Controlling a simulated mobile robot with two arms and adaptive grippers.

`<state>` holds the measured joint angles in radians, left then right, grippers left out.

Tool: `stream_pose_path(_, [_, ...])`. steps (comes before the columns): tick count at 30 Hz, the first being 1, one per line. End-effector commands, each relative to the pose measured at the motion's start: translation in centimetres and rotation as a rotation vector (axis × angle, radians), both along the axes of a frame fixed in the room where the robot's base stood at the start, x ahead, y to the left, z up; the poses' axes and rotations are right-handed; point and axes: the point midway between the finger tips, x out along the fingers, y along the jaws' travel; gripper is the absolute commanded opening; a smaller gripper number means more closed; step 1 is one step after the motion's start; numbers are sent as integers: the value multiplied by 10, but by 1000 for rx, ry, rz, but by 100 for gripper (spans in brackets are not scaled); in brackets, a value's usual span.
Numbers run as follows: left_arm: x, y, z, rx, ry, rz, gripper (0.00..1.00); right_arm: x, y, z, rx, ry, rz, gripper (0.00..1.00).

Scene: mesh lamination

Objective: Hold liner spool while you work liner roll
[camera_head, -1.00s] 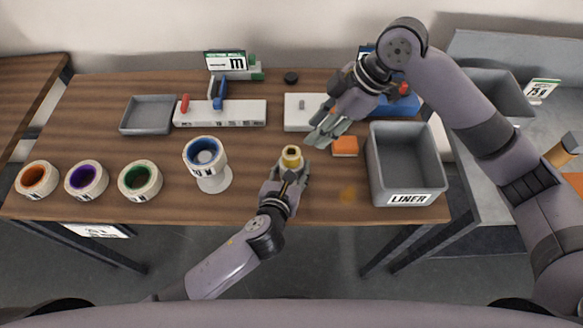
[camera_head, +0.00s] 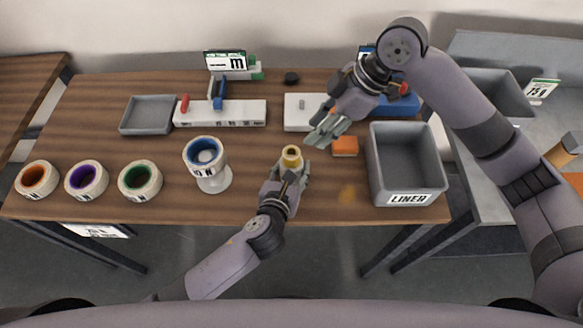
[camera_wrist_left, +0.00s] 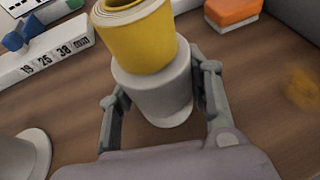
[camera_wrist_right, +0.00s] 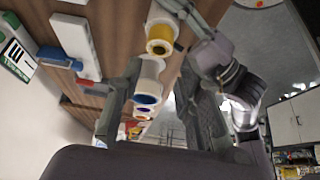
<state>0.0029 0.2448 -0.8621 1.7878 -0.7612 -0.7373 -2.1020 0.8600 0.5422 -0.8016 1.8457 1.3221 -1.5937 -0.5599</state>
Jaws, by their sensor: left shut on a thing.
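A yellow roll with pale windings at its top end (camera_wrist_left: 140,35) sits on a pale grey round spool stand (camera_wrist_left: 155,90); the roll also shows in the head view (camera_head: 291,155). I take these for the liner roll and liner spool. My left gripper (camera_head: 288,175) is shut on the grey stand, one finger on each side, in the left wrist view (camera_wrist_left: 162,85). The stand is upright and its base looks to be on the table. My right gripper (camera_head: 318,138) is open and empty, above the table to the upper right of the yellow roll. Its spread fingers show in the right wrist view (camera_wrist_right: 155,80).
A grey bin (camera_head: 410,199) labelled LINER and an orange block (camera_head: 345,147) are at right. A white roll with a blue core (camera_head: 205,158) stands on a pedestal to the left. Several coloured-core rolls (camera_head: 87,181) line the left front. A grey tray (camera_head: 148,116) lies behind.

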Motion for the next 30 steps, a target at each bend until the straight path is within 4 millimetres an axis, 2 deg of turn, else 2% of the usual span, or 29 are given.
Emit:
stream_pose_path(2, [0,0,-1,0,1,0,0,0,0,0,0,0,0,34])
stream_pose_path(5, [0,0,-1,0,1,0,0,0,3,1,-8,1,9,41])
stream_pose_path(8, [0,0,0,0,1,0,0,-1,16,4,-47,0,48,47])
stream_pose_path(13, [0,0,0,0,1,0,0,-3,44,13,-209,-12,158,57])
stream_pose_path(18, [0,0,-1,0,1,0,0,-3,58,21,-390,-44,231,57])
stream_pose_path(23, [0,0,-1,1,1,1,0,-1,60,24,-487,-64,253,57])
stream_pose_path(26, [0,0,-1,1,1,1,0,-1,60,18,-502,-65,257,57])
stream_pose_path(30, [0,0,-1,0,1,0,0,-2,60,-2,-501,-63,256,57])
